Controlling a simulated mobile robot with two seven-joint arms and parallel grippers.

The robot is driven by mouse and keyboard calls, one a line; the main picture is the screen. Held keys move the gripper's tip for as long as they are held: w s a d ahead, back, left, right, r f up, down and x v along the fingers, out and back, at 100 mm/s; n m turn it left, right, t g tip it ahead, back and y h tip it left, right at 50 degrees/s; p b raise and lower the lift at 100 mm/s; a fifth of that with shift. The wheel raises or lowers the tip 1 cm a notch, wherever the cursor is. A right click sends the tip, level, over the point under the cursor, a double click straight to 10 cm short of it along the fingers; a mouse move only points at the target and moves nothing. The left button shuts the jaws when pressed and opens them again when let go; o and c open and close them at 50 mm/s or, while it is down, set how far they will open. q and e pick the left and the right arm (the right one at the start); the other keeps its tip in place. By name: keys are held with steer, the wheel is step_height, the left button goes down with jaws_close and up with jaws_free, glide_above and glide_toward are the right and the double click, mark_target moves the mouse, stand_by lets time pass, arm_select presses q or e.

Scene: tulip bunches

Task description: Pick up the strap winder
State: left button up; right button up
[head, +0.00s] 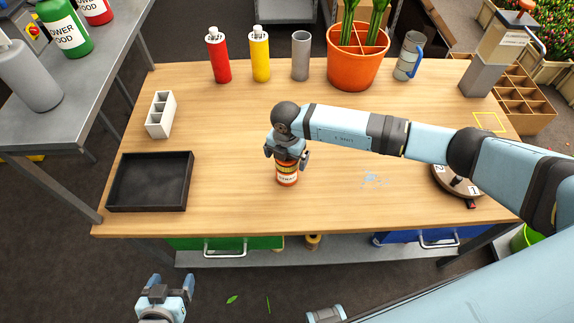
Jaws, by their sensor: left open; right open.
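My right gripper (287,157) is open and points down over a small orange can with a white label (287,175) on the wooden table (235,200). Its fingers are at the can's top, which they partly hide; I cannot tell if they touch it. My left gripper (170,284) is open and empty, low in front of the table at the picture's bottom left. I cannot make out for sure which thing is the strap winder.
A black tray (151,208) and a white divided holder (160,114) are on the left. A red bottle (218,58), yellow bottle (260,58), grey cylinder (300,58), orange pot (354,70) and blue-handled flask (406,58) line the back. The front middle is clear.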

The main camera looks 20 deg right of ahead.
steer(key=c, duration=1.5)
steer(key=shift+o, duration=0.2)
steer(key=shift+r, duration=0.1)
